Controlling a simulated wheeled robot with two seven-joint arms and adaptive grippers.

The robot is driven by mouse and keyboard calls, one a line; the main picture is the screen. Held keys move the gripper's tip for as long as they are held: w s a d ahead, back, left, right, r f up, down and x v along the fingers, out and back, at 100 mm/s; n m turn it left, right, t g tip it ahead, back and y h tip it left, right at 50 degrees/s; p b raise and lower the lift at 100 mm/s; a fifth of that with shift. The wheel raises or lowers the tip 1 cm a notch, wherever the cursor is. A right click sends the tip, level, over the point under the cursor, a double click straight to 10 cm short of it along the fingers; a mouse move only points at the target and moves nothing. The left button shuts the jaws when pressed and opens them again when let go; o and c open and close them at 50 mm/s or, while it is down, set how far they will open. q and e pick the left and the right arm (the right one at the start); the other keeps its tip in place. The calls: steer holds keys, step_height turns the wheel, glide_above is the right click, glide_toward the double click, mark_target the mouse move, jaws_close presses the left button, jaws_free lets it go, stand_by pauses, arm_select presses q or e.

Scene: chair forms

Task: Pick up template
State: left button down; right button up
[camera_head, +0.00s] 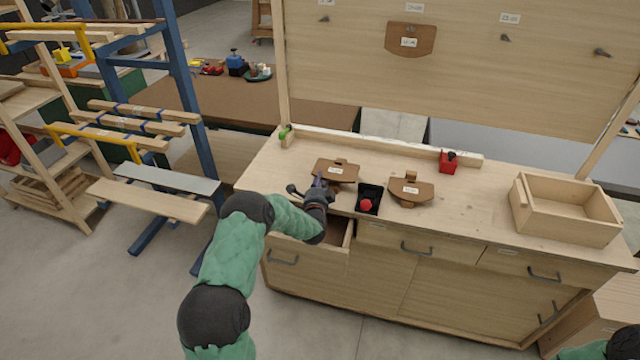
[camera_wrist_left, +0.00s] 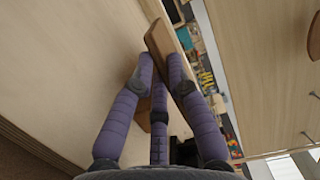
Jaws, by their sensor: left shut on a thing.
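A brown wooden template (camera_head: 335,171) with a white label is at the left of the workbench top. My left gripper (camera_head: 319,183) reaches it from the front left and is shut on it. In the left wrist view, the purple fingers close around the template's edge (camera_wrist_left: 159,38), and part of it is hidden by the fingers. A second labelled template (camera_head: 410,190) lies on the bench to the right. A third template (camera_head: 410,40) hangs on the upright board behind. My right gripper is not in view.
A black tray with a red ball (camera_head: 366,205) sits between the two bench templates. A red block (camera_head: 448,162) stands by the back rail, and an open wooden box (camera_head: 566,208) is at the right. A drawer (camera_head: 308,250) stands open below my left arm.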

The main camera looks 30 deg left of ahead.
arm_select(q)
steer(key=s+d+r+p, duration=0.4)
steer(key=s+d+r, duration=0.2)
steer(key=s+r, duration=0.4)
steer(key=shift+r+v, duration=0.2)
steer(key=shift+v, duration=0.95)
steer(key=shift+a, duration=0.1)
